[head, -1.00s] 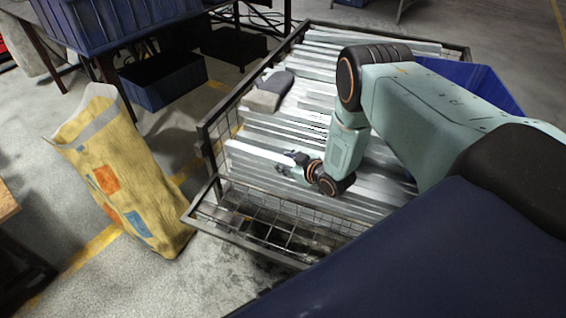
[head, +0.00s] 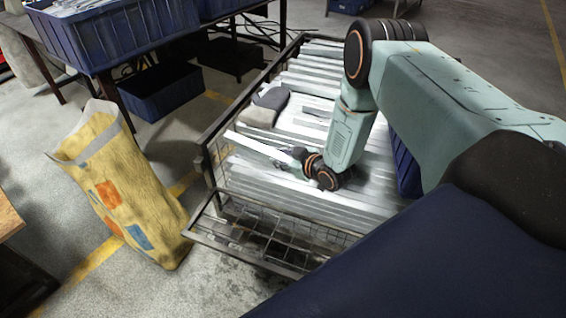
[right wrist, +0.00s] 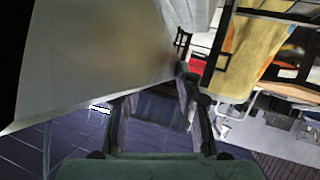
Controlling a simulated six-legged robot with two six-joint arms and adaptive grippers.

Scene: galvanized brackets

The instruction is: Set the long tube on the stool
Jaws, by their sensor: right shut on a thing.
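My right gripper (head: 289,156) is shut on a long, pale metal tube (head: 252,144) above the near part of the stacked metal pieces. The tube slants toward the basket's left rim, and part of it is hidden by the gripper. In the right wrist view, a broad grey surface of the tube (right wrist: 95,60) fills the upper left beside the fingers (right wrist: 155,95). A wooden top (head: 8,218) at the left edge is cut off, and I cannot tell whether it is the stool. My left gripper is not in view.
A wire basket (head: 203,150) holds many stacked metal pieces and a grey glove-like item (head: 266,106). A yellow sack (head: 125,190) stands left of it. A blue bin (head: 160,88) is behind. Open floor (head: 150,290) lies in front.

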